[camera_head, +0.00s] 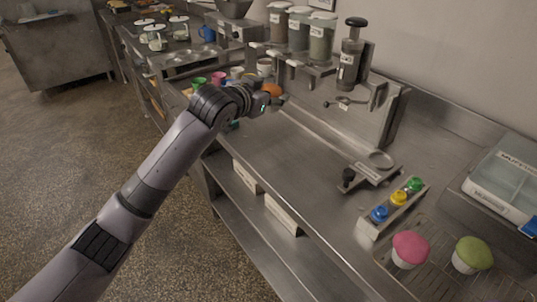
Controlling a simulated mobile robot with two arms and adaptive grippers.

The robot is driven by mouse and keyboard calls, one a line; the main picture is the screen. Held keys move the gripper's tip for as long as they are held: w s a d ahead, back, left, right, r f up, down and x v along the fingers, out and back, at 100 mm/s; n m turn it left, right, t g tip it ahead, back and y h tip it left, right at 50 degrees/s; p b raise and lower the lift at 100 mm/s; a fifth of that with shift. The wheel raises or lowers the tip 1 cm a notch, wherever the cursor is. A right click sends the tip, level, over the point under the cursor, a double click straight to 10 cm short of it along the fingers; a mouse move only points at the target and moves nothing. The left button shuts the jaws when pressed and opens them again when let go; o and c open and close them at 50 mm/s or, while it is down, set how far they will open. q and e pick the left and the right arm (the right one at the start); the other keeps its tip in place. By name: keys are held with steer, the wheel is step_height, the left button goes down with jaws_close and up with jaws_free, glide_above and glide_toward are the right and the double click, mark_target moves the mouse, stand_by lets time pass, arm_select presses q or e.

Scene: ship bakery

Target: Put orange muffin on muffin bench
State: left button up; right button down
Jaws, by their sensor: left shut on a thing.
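My left gripper (272,101) is over the far part of the steel counter, shut on the orange muffin (272,90). Only the muffin's orange top shows; its lower part is hidden by the gripper. A pink muffin (410,247) and a green muffin (473,252) in white cups stand on a wire rack (450,286) at the lower right, far from the gripper. I cannot tell which surface is the muffin bench. My right gripper is not in view.
The steel counter (278,160) is mostly bare in the middle. A holder with blue, yellow and green items (398,198) and a steel tool (372,170) lie to the right. Colored cups (218,78) stand just beyond the gripper. Dispensers (320,38) line the wall.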

arm_select(q)
step_height(320, 180, down, 17)
steer(key=shift+a+p, duration=0.1)
steer(key=shift+p, duration=0.3)
steer(key=shift+f, duration=0.2)
steer(key=o, duration=0.9)
steer(key=shift+c, duration=0.2)
steer(key=shift+r, duration=0.25)
steer(key=v, duration=1.2)
